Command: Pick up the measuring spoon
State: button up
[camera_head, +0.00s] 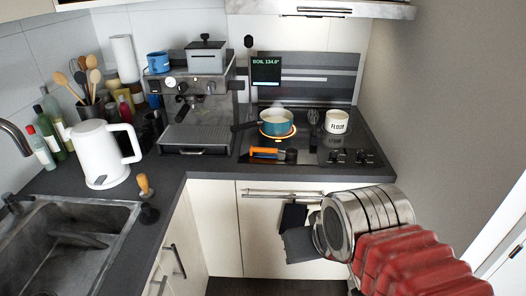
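A tool with an orange handle (264,152) and a dark end lies on the front left of the black cooktop. It is too small to tell for certain whether it is the measuring spoon. No other thing in view is clearly a measuring spoon. My gripper (297,232) is at the lower middle right, with its dark fingers in front of the cabinet door, below the counter edge in the picture. It is apart from the orange-handled tool. I see nothing held in it, but the gap between the fingers is not clear.
A teal pot (276,123) sits on the cooktop (322,146), with a whisk (313,121) and FLOUR canister (337,122) to its right. An espresso machine (197,118), white kettle (97,156), wooden-handled tool (144,186) and sink (113,212) are left. Cabinet handles protrude below.

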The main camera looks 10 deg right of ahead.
aim_at(274, 152)
jog(key=u, duration=0.25)
jog(key=i, duration=1.5)
jog(key=z, duration=0.7)
